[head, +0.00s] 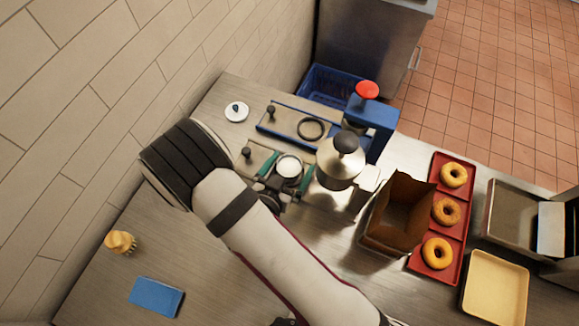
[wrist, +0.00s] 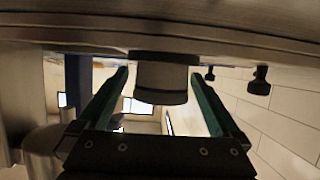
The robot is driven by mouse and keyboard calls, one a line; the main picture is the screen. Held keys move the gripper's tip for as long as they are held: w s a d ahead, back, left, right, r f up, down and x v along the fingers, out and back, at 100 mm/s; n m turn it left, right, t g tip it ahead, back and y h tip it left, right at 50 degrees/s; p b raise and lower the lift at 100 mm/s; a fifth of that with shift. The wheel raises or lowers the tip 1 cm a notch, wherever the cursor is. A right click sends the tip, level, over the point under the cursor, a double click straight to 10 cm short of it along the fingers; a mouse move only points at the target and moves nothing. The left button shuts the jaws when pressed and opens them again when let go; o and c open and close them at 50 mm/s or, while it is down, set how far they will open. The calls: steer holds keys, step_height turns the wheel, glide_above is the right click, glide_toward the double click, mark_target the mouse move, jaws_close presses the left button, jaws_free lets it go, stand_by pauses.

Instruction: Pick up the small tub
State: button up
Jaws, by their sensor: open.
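My gripper (head: 287,175) is open, with one green finger on each side of the tub. The wrist view is upside down, with the counter along its top. There the tub (wrist: 160,83) sits between the two finger ends of my gripper (wrist: 159,80), with a visible gap on both sides. The fingers do not appear to touch it.
A metal kettle (head: 338,166) with a black knob stands close right of the tub. Behind are a black ring (head: 311,129) and a blue press with a red knob (head: 367,91). A cardboard box (head: 417,196) and bagels on a red tray (head: 447,189) are right.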

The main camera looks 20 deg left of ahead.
steer(key=x, duration=0.2)
steer(key=shift+w+f, duration=0.1)
steer(key=shift+w, duration=0.2)
steer(key=c, duration=1.5)
step_height(320, 180, up, 18)
steer(key=shift+c, duration=0.2)
steer(key=w+d+r+m+h, duration=0.2)
steer(key=w+d+r, duration=0.2)
steer(key=d+r, duration=0.75)
steer(key=w+d+r+m+h, duration=0.2)
steer(key=w+d+r, duration=0.3)
steer(key=d+r, duration=0.65)
steer(key=s+a+f+n+y, duration=0.2)
steer(key=s+a+f, duration=0.2)
steer(key=a+f, duration=0.7)
steer(key=s+a+f+n+y, duration=0.2)
steer(key=s+a+f, duration=0.3)
steer(key=a+f, duration=0.7)
